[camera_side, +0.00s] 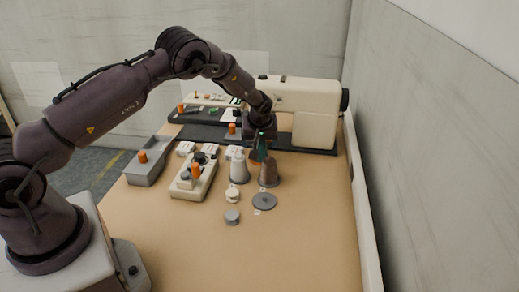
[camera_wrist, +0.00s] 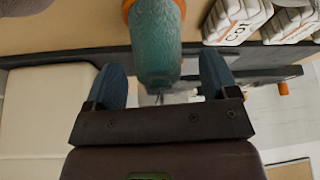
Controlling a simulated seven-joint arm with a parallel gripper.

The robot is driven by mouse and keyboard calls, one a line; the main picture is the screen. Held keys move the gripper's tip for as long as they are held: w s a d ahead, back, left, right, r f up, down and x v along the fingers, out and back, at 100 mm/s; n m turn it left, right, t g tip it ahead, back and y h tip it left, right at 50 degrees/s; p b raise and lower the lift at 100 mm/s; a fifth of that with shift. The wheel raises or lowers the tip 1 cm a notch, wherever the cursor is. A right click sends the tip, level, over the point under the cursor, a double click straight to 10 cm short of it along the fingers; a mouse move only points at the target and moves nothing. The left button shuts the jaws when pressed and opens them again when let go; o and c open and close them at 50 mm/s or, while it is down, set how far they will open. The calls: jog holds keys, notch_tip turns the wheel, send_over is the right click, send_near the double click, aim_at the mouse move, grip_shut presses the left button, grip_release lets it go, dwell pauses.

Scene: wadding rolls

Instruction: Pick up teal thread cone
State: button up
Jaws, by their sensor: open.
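The teal thread cone (camera_wrist: 156,42) shows large at the top middle of the wrist view, with an orange part at its base. In the side view the teal cone (camera_side: 262,146) is a small patch below my gripper, partly hidden by it. My gripper (camera_wrist: 163,85) is open, with one blue finger to the left of the cone and one to the right. The cone's narrow end reaches into the gap between the fingers. I cannot tell whether either finger touches it. In the side view my gripper (camera_side: 259,141) points down over the cone.
A cream sewing machine (camera_side: 312,112) stands behind. A tray with an orange knob (camera_side: 190,182) and a grey box (camera_side: 146,172) are to the left. The front table (camera_side: 290,250) is clear.

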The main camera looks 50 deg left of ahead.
jog(key=shift+w+a+f, duration=0.15)
jog(key=shift+f, duration=0.4)
jog(key=c, duration=1.1)
jog(key=shift+o, duration=0.2)
jog(key=shift+r, duration=0.15)
